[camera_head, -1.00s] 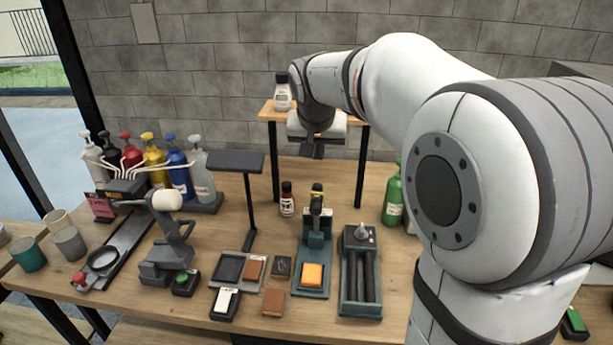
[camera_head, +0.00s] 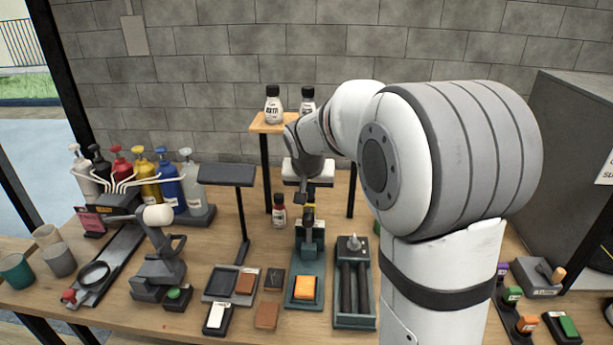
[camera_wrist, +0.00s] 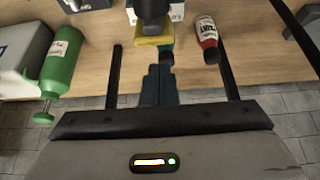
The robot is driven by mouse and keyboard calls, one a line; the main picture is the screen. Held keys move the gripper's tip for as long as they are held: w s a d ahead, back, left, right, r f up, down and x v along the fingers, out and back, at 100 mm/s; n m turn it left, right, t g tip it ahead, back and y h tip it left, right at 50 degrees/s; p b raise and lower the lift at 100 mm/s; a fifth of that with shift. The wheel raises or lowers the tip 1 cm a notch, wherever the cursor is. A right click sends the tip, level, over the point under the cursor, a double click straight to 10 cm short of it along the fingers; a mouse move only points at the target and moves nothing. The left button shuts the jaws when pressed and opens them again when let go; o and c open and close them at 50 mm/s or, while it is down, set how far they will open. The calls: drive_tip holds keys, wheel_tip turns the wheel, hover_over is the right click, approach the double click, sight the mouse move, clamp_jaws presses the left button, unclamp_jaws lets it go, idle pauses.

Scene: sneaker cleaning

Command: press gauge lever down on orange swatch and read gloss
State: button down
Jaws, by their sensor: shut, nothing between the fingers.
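The gloss gauge (camera_head: 319,262) is a teal stand with a dark upright lever (camera_head: 310,212) that has a yellow band near its top. The orange swatch (camera_head: 304,287) lies flat on the front of its base, with nothing pressed on it. My gripper (camera_head: 301,198) is shut and empty, just behind the lever top and close to it; I cannot tell if they touch. In the wrist view the shut fingers (camera_wrist: 160,70) point toward the yellow-banded lever head (camera_wrist: 153,41). The swatch is hidden in that view, and no gloss reading is legible.
A roller tray (camera_head: 355,320) stands right of the gauge, and small swatch pads (camera_head: 267,315) lie left. A red-labelled bottle (camera_head: 279,211) stands behind left. A raised shelf (camera_head: 268,126) with white bottles is behind my gripper. A green bottle (camera_wrist: 62,62) shows in the wrist view.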

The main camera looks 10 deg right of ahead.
drive_tip(key=s, duration=0.2)
drive_tip(key=shift+s+a, duration=0.35)
